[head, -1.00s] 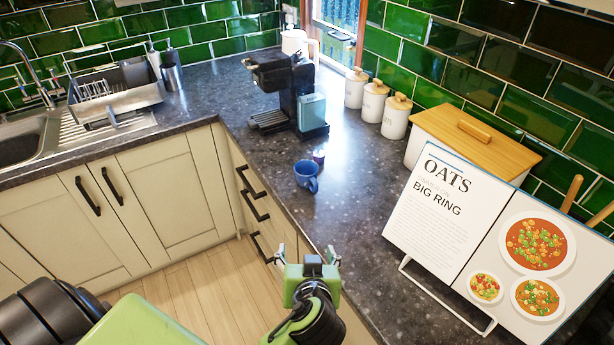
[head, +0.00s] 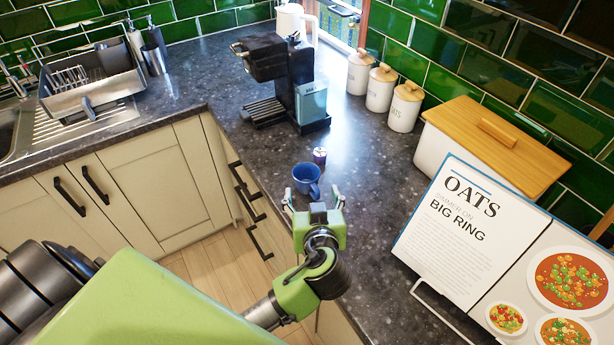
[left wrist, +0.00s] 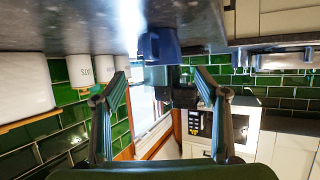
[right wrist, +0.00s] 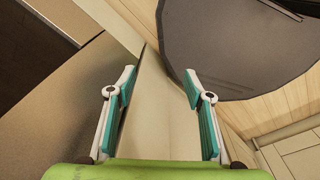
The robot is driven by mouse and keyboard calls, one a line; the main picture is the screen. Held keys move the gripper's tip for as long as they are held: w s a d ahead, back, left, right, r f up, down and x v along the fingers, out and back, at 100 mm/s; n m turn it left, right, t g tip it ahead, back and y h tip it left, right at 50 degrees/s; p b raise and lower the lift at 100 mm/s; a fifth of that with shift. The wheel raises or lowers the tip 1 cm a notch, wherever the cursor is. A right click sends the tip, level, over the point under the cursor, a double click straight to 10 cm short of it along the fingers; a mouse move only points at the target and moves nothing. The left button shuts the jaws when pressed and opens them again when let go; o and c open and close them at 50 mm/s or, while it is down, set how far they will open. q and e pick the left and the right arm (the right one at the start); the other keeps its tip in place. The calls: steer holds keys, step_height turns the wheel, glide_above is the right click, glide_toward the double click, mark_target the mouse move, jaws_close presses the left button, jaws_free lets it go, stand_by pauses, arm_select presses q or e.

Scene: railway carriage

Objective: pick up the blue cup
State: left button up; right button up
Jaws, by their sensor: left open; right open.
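The blue cup (head: 306,178) stands upright on the dark counter, close to its front edge, with its handle toward the lower right. My left gripper (head: 314,200) is open and empty, just on the near side of the cup in the head view. In the left wrist view, which is upside down, the cup (left wrist: 160,46) shows ahead, between and above the open fingers (left wrist: 165,85). I see no contact with it. My right gripper (right wrist: 160,82) is open and empty, away from the counter top, near cabinet panels and the floor.
A coffee machine (head: 290,85) is farther back. White canisters (head: 404,108), a wooden-lidded box (head: 480,145) and a recipe book on a stand (head: 465,225) line the right. Bare counter lies right of the cup.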

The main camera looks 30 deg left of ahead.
mark_target(310, 186)
arm_select(q)
steer(key=x, duration=0.4)
steer(key=shift+a+p, duration=0.1)
steer(key=shift+p, duration=0.3)
steer(key=shift+w+a+f, duration=0.15)
steer(key=shift+w, duration=0.1)
steer(key=shift+w+a, duration=0.1)
steer(key=shift+w, duration=0.05)
steer(key=p+x, duration=0.1)
steer(key=x, duration=0.1)
steer(key=p+x, duration=0.1)
steer(key=x, duration=0.1)
steer(key=shift+s+a+p, duration=0.2)
steer(key=shift+a+p, duration=0.05)
steer(key=shift+p, duration=0.05)
steer(key=shift+w+a+f, duration=0.25)
steer(key=shift+w+f, duration=0.1)
steer(key=shift+w, duration=0.1)
steer(key=shift+s, duration=0.1)
steer(key=shift+c, duration=0.8)
steer(key=c, duration=1.2)
arm_select(e)
steer(key=r, duration=0.4)
steer(key=shift+s+d, duration=0.2)
